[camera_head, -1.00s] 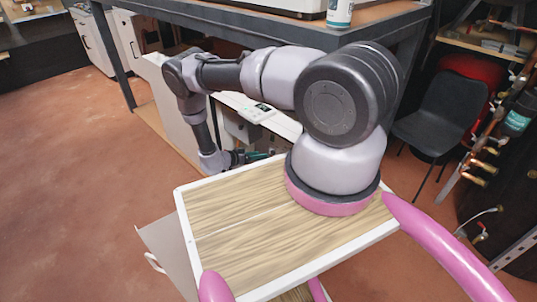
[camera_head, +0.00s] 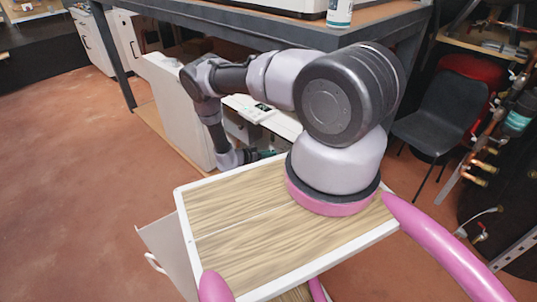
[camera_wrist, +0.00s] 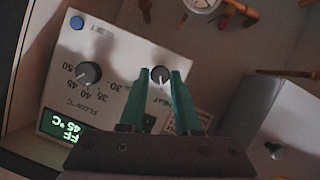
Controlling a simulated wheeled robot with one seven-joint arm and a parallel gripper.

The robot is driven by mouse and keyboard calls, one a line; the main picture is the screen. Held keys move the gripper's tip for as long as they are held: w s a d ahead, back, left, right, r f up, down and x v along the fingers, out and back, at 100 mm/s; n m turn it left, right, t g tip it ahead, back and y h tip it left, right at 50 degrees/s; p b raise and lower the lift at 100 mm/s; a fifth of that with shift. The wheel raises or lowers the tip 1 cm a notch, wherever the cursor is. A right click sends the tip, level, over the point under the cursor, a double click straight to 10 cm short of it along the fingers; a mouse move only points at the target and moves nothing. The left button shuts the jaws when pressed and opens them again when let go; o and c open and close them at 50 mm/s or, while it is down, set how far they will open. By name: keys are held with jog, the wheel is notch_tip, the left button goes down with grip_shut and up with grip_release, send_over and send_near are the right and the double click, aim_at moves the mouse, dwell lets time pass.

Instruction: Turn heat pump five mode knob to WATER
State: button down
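In the wrist view a pale control panel (camera_wrist: 105,50) fills the left and middle, seen at a slant. The mode knob (camera_wrist: 160,76), small and dark with a light pointer, shows between the green fingertips of my gripper (camera_wrist: 160,73). The fingers are apart, one on each side of it; I cannot tell whether they touch it. The lettering beside this knob is partly hidden, so its setting is unclear. A second dark knob (camera_wrist: 88,73), marked FLOW °C, sits to the left.
A blue button (camera_wrist: 77,22) is at the panel's upper left corner. A gauge (camera_wrist: 201,4) and copper pipes lie beyond it. In the head view a white casing (camera_head: 178,108) stands under the dark workbench (camera_head: 240,32). A black chair (camera_head: 440,115) is at right.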

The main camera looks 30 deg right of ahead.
dwell(0.3)
jog(key=m+t, duration=0.2)
jog(key=m+t+y, duration=0.1)
jog(key=m, duration=0.2)
jog(key=s+m+t, duration=0.1)
jog(key=m+t, duration=0.1)
jog(key=m, duration=0.1)
jog(key=shift+d+f+t, duration=0.1)
jog(key=shift+t, duration=0.2)
dwell(0.7)
jog(key=c, duration=0.6)
grip_release()
jog(key=v, duration=0.7)
jog(key=shift+s, duration=0.2)
